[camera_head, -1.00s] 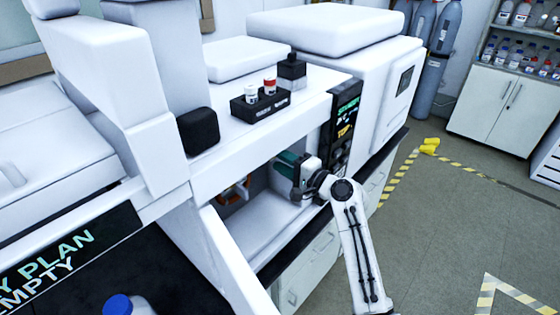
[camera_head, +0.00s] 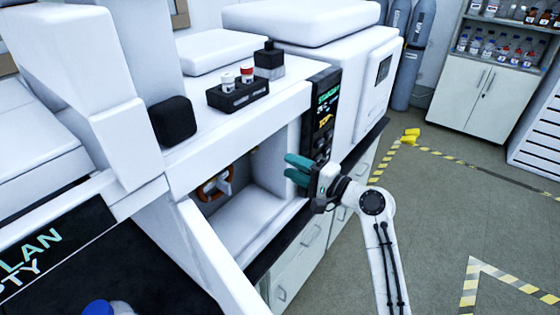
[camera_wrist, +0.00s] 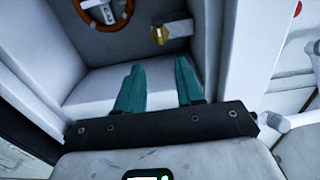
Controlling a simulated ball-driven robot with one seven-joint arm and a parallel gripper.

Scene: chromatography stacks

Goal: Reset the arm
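My gripper (camera_head: 293,169) is at the front right of an open white compartment (camera_head: 252,222), beside the dark display panel. Its two teal fingers are apart with nothing between them. In the wrist view the gripper (camera_wrist: 160,80) points into the compartment (camera_wrist: 95,88), with a clear gap between the fingers. My white arm (camera_head: 375,205) reaches up from the lower right of the head view.
Inside the compartment are an orange ring (camera_head: 216,184) and a brass fitting (camera_wrist: 172,32). A black rack (camera_head: 238,94) with two vials stands on top, near a black bottle (camera_head: 269,60). The floor (camera_head: 450,210) at right is clear, with striped tape.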

